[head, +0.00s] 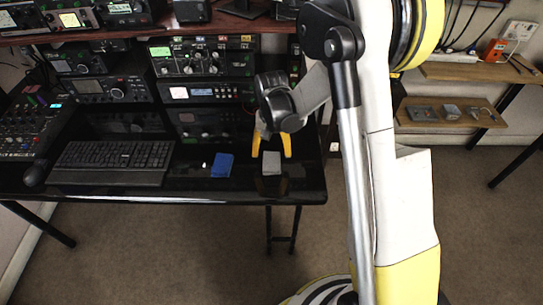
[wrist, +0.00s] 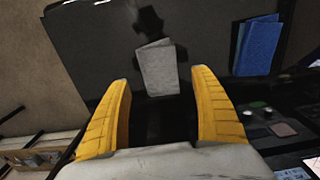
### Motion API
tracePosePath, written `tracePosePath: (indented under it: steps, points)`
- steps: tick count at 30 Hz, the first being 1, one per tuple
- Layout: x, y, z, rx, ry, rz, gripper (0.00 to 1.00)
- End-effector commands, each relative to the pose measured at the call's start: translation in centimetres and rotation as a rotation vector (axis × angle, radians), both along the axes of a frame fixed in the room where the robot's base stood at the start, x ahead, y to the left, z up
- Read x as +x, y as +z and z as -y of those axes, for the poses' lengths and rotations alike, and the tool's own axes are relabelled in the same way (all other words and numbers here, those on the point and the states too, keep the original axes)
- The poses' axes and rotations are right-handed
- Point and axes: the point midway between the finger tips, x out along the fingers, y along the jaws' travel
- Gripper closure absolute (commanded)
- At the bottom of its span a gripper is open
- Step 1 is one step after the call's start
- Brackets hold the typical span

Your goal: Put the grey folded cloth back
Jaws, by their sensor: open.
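The grey folded cloth (head: 271,163) lies on the black desk (head: 190,184) near its front edge, toward the right end. In the wrist view the grey folded cloth (wrist: 158,66) shows beyond the fingertips, roughly centred between them. My gripper (head: 271,146) is open, its yellow fingers pointing at the desk just behind the cloth in the head view. In the wrist view my gripper (wrist: 161,78) holds nothing between its fingers. I cannot tell how high the fingertips are above the desk.
A blue folded cloth (head: 222,165) lies left of the grey one. A keyboard (head: 114,155), a mouse (head: 35,173) and a mixer (head: 28,127) are further left. Stacked radio units (head: 205,92) stand behind. A wooden shelf (head: 450,112) with small items is at the right.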

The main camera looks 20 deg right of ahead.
Motion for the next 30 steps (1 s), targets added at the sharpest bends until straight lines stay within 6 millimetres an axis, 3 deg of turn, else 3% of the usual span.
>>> tracePosePath:
  steps: [1, 6, 14, 17, 24, 30]
  points:
    - [0.0, 1.7, 0.0, 0.0, 0.0, 0.0, 0.25]
    - [0.0, 5.1, 0.0, 0.0, 0.0, 0.0, 0.25]
    - [-0.3, 7.9, 0.0, 0.0, 0.005, 0.009, 0.25]
    - [-1.2, 10.2, 0.0, 0.0, 0.023, 0.046, 0.25]
    - [-6.6, 18.8, 0.0, -0.014, 0.114, 0.226, 0.25]
    - [-12.6, 23.3, 0.0, -0.039, 0.196, 0.391, 0.25]
